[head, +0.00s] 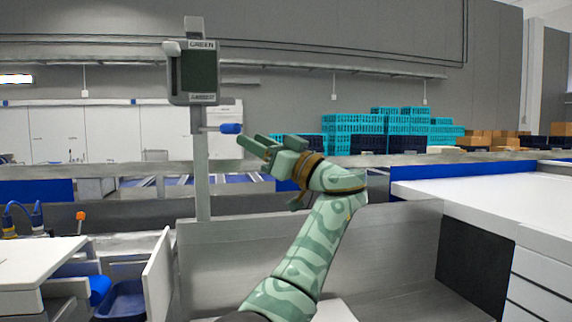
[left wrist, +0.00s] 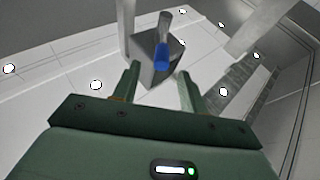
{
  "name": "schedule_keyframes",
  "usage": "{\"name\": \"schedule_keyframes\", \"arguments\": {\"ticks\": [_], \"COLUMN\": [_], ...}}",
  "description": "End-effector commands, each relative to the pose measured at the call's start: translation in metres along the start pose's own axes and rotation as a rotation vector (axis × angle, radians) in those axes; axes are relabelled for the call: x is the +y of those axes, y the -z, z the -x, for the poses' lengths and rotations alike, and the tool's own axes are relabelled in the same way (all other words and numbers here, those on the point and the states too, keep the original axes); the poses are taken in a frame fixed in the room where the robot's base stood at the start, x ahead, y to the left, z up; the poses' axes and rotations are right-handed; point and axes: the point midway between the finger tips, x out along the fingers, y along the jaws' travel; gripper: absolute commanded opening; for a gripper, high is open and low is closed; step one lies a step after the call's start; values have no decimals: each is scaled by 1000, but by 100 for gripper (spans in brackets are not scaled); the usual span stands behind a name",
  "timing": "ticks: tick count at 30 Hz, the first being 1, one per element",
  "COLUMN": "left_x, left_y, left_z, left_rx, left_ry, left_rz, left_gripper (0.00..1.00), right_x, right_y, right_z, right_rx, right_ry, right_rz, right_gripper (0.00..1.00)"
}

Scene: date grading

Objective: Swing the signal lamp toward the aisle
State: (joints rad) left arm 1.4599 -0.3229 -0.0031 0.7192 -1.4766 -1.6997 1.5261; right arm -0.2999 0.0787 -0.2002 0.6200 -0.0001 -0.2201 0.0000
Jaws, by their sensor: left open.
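The signal lamp (head: 196,72) is a grey box with a dark face on an upright metal post (head: 201,165). The upper label reads GREEN; the lower label is too small to read surely. A blue-tipped handle (head: 231,128) sticks out to the right from the post below the box. My left gripper (head: 255,143) is open and empty, just right of and below the blue tip. In the left wrist view, the blue tip (left wrist: 161,58) shows between and beyond the open fingers, in front of the grey lamp box (left wrist: 150,75). My right gripper is out of view.
A grey metal panel (head: 330,240) stands below my left arm. A white-topped counter (head: 500,205) lies at right, and a white table (head: 35,262) with a blue bin (head: 124,300) beside it at left. Teal crates (head: 390,128) are stacked far back. The air around the handle is clear.

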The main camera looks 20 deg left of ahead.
Motion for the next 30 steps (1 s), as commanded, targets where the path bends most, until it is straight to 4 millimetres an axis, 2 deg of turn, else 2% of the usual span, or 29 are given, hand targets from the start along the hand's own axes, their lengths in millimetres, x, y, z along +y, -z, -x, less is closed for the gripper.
{"name": "schedule_keyframes", "arguments": {"ticks": [1,3,6,9,15,24,26,27,29,30], "left_x": [1,1,2,1,1,1,2,5,8,11], "left_y": [-2,-2,-2,0,0,-1,-10,-21,-49,-75], "left_z": [16,35,57,70,82,82,82,81,80,80], "left_rx": [0,1,1,3,2,-1,-15,-35,-82,-123], "left_ry": [-5,-4,-3,-1,1,0,-5,-13,-33,-52], "left_rz": [-1,-1,-2,1,-1,-3,-16,-36,-81,-124], "left_gripper": [43,43,43,43,43,43,43,43,43,43], "right_x": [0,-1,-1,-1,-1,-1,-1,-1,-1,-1], "right_y": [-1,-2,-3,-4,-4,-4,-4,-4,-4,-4], "right_z": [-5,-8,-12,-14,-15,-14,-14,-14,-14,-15], "right_rx": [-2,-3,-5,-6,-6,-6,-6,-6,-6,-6], "right_ry": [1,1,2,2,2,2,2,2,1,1], "right_rz": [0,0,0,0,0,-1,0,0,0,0], "right_gripper": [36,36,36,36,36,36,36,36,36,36]}}
